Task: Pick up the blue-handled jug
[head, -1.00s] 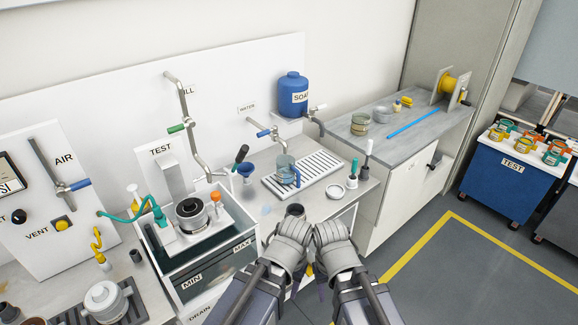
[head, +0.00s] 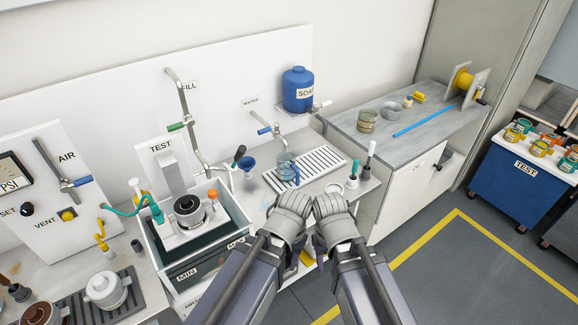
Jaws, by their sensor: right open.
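The blue-handled jug (head: 285,166) is a small clear bluish vessel with a blue handle on its right side. It stands upright below the water tap, at the left end of the slotted drain tray (head: 325,161). Both my forearms come in from the bottom and end in grey ribbed joints just in front of the counter. My right gripper (head: 319,247) is mostly hidden behind the arms, low and nearer than the jug; it is open and apart from the jug. My left gripper is hidden behind its own arm.
The water tap (head: 268,129) hangs close above the jug. A blue funnel (head: 247,164) and a green-handled tool (head: 239,153) are left of it; a white dish (head: 334,190) and brushes (head: 366,162) are right. The test tank (head: 204,239) stands left.

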